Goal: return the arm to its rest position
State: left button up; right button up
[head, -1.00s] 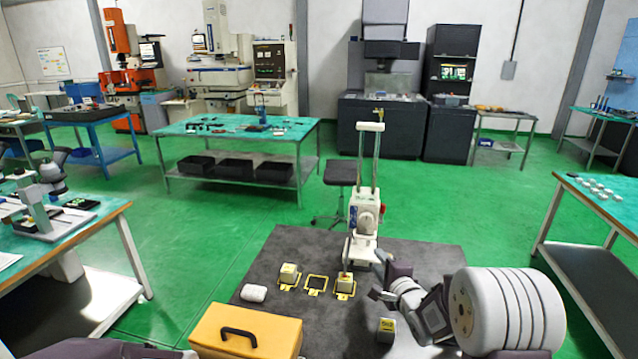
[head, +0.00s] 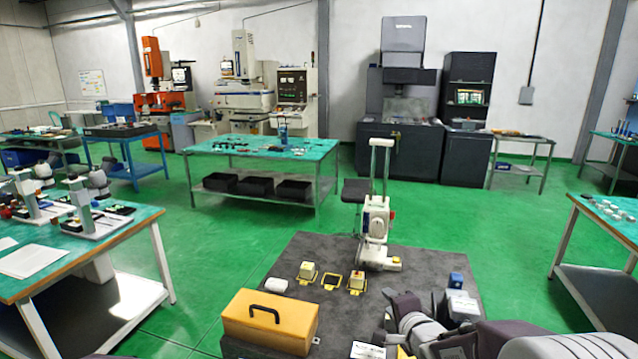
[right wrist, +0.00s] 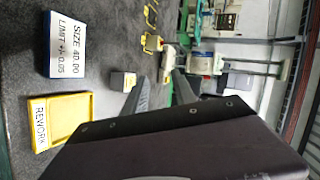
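My right arm comes in at the lower right of the head view, low over the dark mat (head: 330,250). Its gripper (head: 388,322) is near the mat's front, partly hidden by my own arm links. In the right wrist view the two dark fingers (right wrist: 160,92) stand apart with nothing seen between them. A small grey block (right wrist: 123,80) lies beyond one finger, apart from it. My left gripper is not in view.
On the mat stand a yellow case (head: 270,322), a white press (head: 376,225), and yellow frames (head: 330,281), two with blocks. The right wrist view shows a yellow REWORK tray (right wrist: 58,122) and a size sign (right wrist: 68,45).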

jog(key=s+f+n+g, duration=0.6)
jog(key=s+f+n, duration=0.1)
jog(key=s, duration=0.5)
jog(key=s+f+n+g+h, duration=0.1)
jog(key=s+f+n+g, duration=0.5)
jog(key=s, duration=0.7)
jog(key=shift+s+d+f+n, duration=0.2)
jog(key=shift+d+f+n, duration=0.2)
jog(key=shift+f+n, duration=0.3)
jog(key=shift+r, duration=0.1)
